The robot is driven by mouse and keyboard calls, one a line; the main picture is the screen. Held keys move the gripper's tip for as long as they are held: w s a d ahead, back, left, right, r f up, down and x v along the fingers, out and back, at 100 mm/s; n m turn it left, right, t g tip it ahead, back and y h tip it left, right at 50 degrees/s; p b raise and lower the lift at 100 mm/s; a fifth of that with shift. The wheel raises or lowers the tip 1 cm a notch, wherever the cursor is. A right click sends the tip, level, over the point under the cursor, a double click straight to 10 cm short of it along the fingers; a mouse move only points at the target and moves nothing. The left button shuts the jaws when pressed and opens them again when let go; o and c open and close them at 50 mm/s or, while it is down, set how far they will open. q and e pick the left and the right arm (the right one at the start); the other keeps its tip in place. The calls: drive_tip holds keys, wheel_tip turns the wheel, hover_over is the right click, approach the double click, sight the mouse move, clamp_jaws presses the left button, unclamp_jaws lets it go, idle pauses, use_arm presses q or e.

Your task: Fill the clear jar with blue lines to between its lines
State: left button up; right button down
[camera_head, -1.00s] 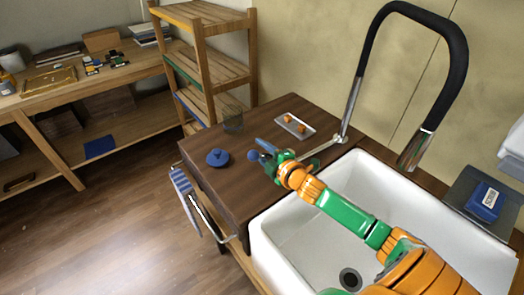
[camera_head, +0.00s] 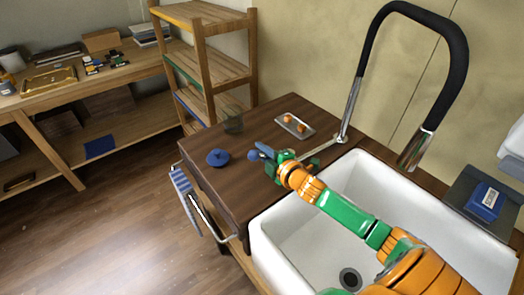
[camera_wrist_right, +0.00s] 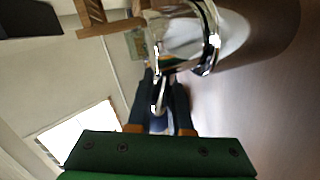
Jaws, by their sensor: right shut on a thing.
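A small clear jar (camera_head: 233,123) stands upright at the back left of the dark wooden counter (camera_head: 225,190). It is too small to make out its lines or any content. A black spring-neck tap with a chrome foot (camera_head: 341,139) stands behind the sink. In the right wrist view, dark fingers (camera_wrist_right: 166,98) close on a chrome part beside a shiny chrome ring. My left gripper is out of view.
A small tray (camera_head: 284,119) with orange pieces lies at the back. The white sink (camera_head: 290,225) is under my right arm. A striped cloth (camera_head: 182,190) hangs at the left.

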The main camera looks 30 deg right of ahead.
idle(0.7)
drive_tip(key=shift+s+r+n+y+p, duration=0.15)
drive_tip(key=shift+s+n+y+p, duration=0.15)
drive_tip(key=shift+n+y, duration=0.2)
drive_tip(key=shift+s+a+n+y, duration=0.3)
drive_tip(key=shift+a+n+y, duration=0.2)
drive_tip(key=shift+n+y, duration=0.45)
drive_tip(key=c, duration=0.8)
unclamp_jaws()
drive_tip(key=shift+f, duration=0.2)
drive_tip(key=shift+c, duration=0.2)
drive_tip(key=shift+p+v, duration=0.3)
drive_tip(key=shift+v, duration=3.2)
drive_tip(key=shift+d, duration=0.15)
